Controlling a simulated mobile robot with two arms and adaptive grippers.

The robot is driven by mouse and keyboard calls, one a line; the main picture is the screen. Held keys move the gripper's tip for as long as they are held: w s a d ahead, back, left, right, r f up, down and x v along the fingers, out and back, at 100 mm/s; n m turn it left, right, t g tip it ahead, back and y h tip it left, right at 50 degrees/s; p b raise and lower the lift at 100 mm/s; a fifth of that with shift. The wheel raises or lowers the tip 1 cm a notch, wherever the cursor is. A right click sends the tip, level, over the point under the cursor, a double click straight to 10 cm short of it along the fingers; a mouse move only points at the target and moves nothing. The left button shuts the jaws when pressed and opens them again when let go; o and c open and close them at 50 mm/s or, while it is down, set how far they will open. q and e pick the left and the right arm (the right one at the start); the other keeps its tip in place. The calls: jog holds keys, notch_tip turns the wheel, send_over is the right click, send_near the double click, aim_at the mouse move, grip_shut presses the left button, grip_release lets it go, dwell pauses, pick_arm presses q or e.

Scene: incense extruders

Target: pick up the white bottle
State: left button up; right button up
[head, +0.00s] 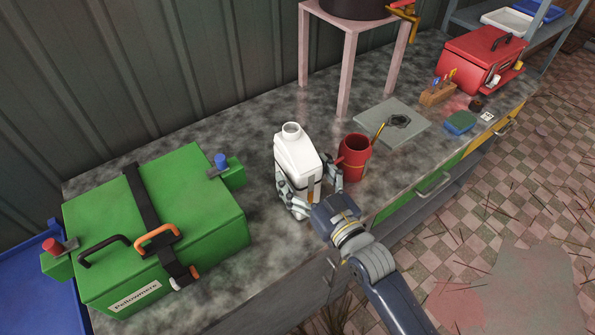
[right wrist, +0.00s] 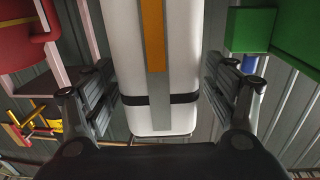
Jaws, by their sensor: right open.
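The white bottle (head: 295,152) stands upright on the grey worktop (head: 262,265), with its round neck on top. My right gripper (head: 308,187) is at the bottle's near side, one finger on each side of its lower body. In the right wrist view the bottle (right wrist: 127,60) fills the space between the two open fingers, with an orange and grey stripe and a dark band on its face. I cannot tell whether either finger touches it. My left gripper is not in view.
A red mug (head: 355,157) stands close right of the bottle, near a gripper finger. A large green box (head: 205,215) is to the left. A grey plate (head: 405,133), a pink stand (head: 347,65) and a red toolbox (head: 470,58) are further right.

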jog(key=x, duration=0.3)
jog(key=shift+r, duration=0.1)
jog(key=c, duration=1.4)
jog(key=shift+r, duration=0.15)
jog(key=c, duration=0.3)
jog(key=shift+r, duration=0.1)
